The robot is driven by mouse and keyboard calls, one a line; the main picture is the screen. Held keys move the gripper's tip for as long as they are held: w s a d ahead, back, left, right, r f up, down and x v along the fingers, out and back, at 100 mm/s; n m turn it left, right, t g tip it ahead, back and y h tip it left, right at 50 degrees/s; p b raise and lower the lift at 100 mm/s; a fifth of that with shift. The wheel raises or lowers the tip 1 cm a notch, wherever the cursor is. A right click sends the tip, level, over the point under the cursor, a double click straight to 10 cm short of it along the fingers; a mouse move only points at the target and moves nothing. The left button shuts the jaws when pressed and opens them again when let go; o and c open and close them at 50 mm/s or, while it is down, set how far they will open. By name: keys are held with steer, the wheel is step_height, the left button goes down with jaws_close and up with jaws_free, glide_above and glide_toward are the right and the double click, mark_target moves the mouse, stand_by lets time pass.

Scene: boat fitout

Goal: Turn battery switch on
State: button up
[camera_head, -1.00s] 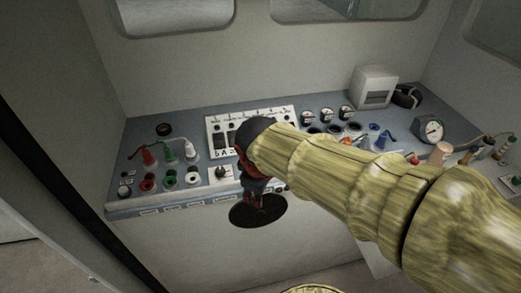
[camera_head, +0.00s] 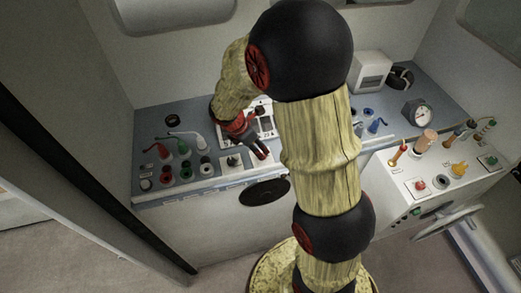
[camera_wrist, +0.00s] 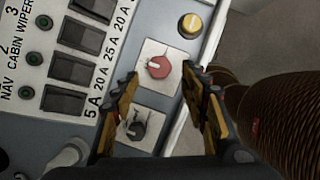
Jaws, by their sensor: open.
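A red rotary knob (camera_wrist: 160,67) with a pale pointer mark sits on a white square plate in the wrist view. It looks like the battery switch, though I can read no label on it. My gripper (camera_wrist: 165,80) is open, with one finger on each side of the red knob in the picture; I cannot tell whether they touch it. A black knob (camera_wrist: 136,129) on a neighbouring white plate lies partly behind the left finger. In the head view my gripper (camera_head: 262,153) is low over the panel's front edge, right of the black knob (camera_head: 233,160), and hides the red knob.
A rocker-switch panel (camera_wrist: 77,72) with green lights lies left of the knobs. A yellow round button (camera_wrist: 190,22) is just beyond. Coloured sockets (camera_head: 184,174) line the console's left. A white box (camera_head: 370,71) stands back right. A dark round disc (camera_head: 265,191) is on the console front.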

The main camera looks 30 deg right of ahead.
mark_target(262, 153)
steer(key=shift+x, duration=2.55)
steer(key=c, duration=0.3)
steer(key=c, duration=0.8)
steer(key=shift+c, duration=0.2)
